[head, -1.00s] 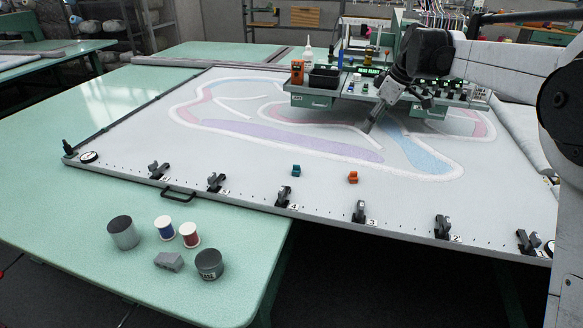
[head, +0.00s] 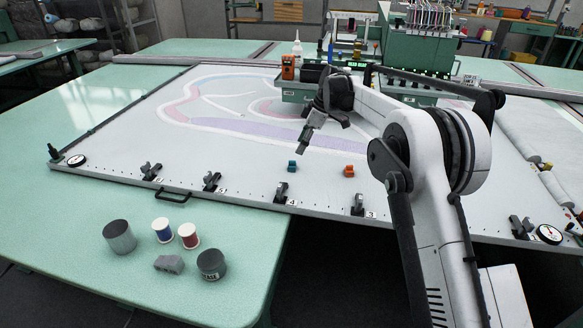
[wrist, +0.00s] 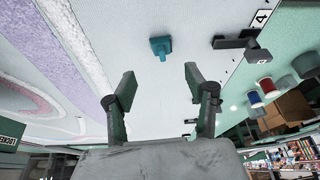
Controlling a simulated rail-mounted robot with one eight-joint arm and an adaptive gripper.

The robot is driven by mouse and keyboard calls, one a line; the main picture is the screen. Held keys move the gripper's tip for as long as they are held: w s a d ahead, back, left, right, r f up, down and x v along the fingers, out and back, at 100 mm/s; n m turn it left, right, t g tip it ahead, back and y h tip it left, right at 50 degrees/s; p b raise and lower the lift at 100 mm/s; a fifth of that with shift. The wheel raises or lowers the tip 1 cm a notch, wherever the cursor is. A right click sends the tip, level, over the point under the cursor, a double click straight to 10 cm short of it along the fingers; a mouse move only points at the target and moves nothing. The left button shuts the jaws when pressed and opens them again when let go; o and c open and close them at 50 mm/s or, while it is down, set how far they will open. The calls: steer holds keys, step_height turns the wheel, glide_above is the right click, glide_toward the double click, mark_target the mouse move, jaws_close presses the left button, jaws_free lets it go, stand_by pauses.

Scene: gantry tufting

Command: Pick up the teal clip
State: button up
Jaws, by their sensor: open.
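The teal clip (head: 292,166) lies on the pale fabric of the framed panel, near its front edge. In the wrist view the teal clip (wrist: 160,47) is ahead of my fingertips, roughly centred between them and apart from both. My gripper (head: 304,150) is above the panel, close to the clip and slightly beyond it in the head view. In the wrist view my gripper (wrist: 160,80) shows its two fingers spread wide with nothing between them.
An orange clip (head: 349,171) lies to the right of the teal one. Black clamps (head: 281,192) line the panel's front edge. Spools (head: 188,235), tins (head: 211,264) and a grey block (head: 169,264) stand on the green table (head: 60,225). The tufting machine (head: 425,50) stands behind.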

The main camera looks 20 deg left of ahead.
mark_target(293, 161)
steer(key=shift+x, duration=4.4)
steer(key=shift+s+r, duration=0.1)
steer(key=shift+s, duration=0.1)
steer(key=shift+c, duration=0.5)
steer(key=c, duration=1)
steer(key=shift+c, duration=0.2)
